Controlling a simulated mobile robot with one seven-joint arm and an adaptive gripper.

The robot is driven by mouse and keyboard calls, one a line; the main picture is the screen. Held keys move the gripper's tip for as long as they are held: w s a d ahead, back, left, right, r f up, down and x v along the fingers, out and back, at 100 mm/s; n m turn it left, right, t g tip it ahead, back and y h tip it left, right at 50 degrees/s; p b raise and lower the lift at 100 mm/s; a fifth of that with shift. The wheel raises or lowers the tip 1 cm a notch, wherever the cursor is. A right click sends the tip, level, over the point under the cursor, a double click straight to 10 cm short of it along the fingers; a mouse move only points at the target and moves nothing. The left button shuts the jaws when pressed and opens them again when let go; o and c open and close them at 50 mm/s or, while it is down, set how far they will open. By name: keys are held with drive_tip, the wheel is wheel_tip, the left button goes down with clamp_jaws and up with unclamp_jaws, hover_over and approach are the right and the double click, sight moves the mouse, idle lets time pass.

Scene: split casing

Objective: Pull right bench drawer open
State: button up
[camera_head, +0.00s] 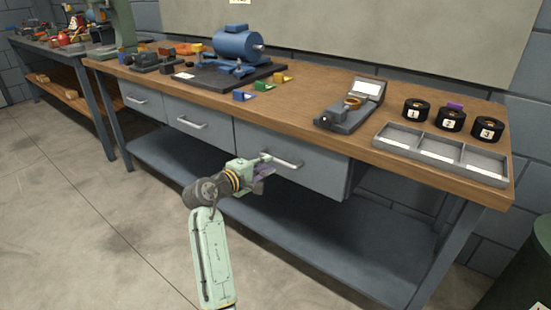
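The right bench drawer (310,166) is a grey front under the wooden bench top, with a pale horizontal bar handle (287,163). Its right side panel shows, and it seems to stand out a little from the drawers to its left, though I cannot tell how far. My gripper (266,160) is at the left end of this handle. Its fingers are small and partly hidden in this view, so I cannot tell whether they are closed around the bar or only beside it.
Two more drawers, the middle drawer (198,126) and left drawer (143,101), are to the left. A lower shelf (330,243) runs beneath. The bench top (310,95) carries a blue motor (238,44), a grey tray (440,153) and black rolls. Open floor lies in front.

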sight(276, 160)
drive_tip(key=x, duration=0.5)
drive_tip(key=shift+w+d, duration=0.1)
drive_tip(key=shift+w, duration=0.25)
drive_tip(key=shift+c, duration=0.4)
clamp_jaws()
